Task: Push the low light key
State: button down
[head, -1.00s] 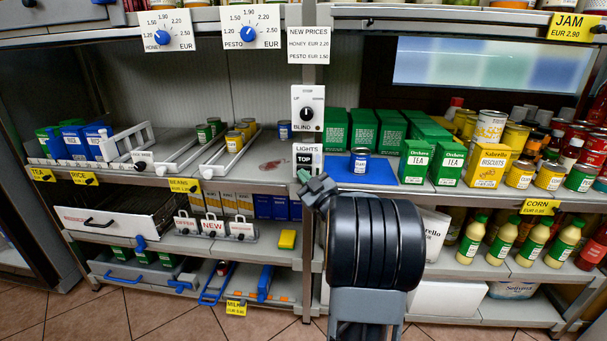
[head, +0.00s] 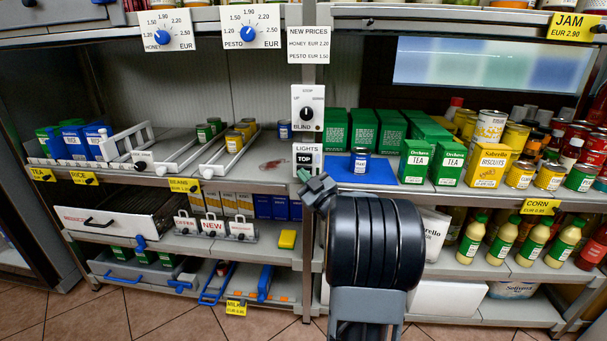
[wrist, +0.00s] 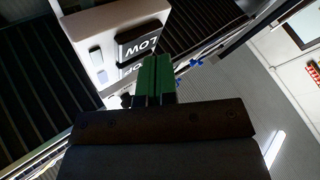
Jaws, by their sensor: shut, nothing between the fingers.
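The lights panel (head: 317,149) is a small white box on the shelf post, with a black key marked TOP (head: 304,158). In the head view my gripper (head: 303,175) is just below that key and covers the area beneath it. The low key cannot be made out there. In the wrist view the black low key (wrist: 139,47) shows its lettering upside down on the white box. A second dark key (wrist: 130,69) is partly hidden behind my gripper's green fingertips (wrist: 156,62). The fingers are shut and empty, close to the keys; I cannot tell whether they touch.
The blind knob box (head: 308,108) is above the lights panel. A blue mat (head: 382,172) with a small can and green tea boxes (head: 417,162) are to the right.

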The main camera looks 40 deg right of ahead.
jog(key=shift+w+d, duration=0.1)
jog(key=shift+w+d, duration=0.15)
dwell(0.4)
jog(key=shift+s+a+b, duration=0.3)
jog(key=shift+b, duration=0.15)
jog(key=s+a+b, duration=0.1)
jog(key=s+a, duration=0.3)
jog(key=shift+s+b, duration=0.2)
jog(key=shift+b, duration=0.1)
jog(key=shift+a+r, duration=0.1)
dwell(0.6)
